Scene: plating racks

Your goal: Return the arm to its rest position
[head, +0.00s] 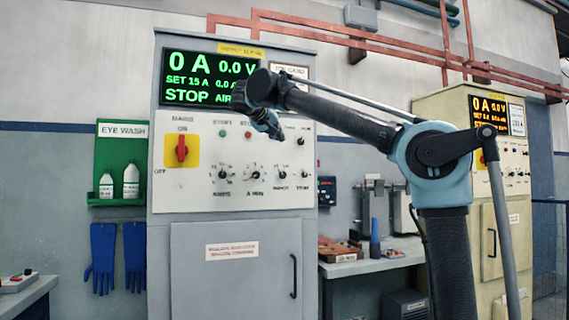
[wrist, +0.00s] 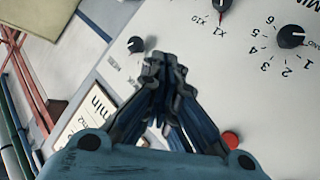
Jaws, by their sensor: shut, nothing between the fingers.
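My arm reaches from the right across the front of a grey control cabinet (head: 225,250) in the head view. My gripper (head: 275,133) is in front of the cabinet's upper panel, near the buttons and small knobs. In the wrist view, my gripper (wrist: 165,62) has its fingers together and nothing between them. The panel (wrist: 225,75) fills the background, with black knobs and a red button (wrist: 230,139) close beside the fingers. I cannot tell whether the fingertips touch the panel.
The panel has a red switch on a yellow plate (head: 182,151) and a display (head: 205,80) reading 0 A, 0.0 V, STOP. A second, cream cabinet (head: 430,105) stands at the right behind my arm. A workbench (head: 345,268) lies between them. Blue gloves (head: 103,255) hang at left.

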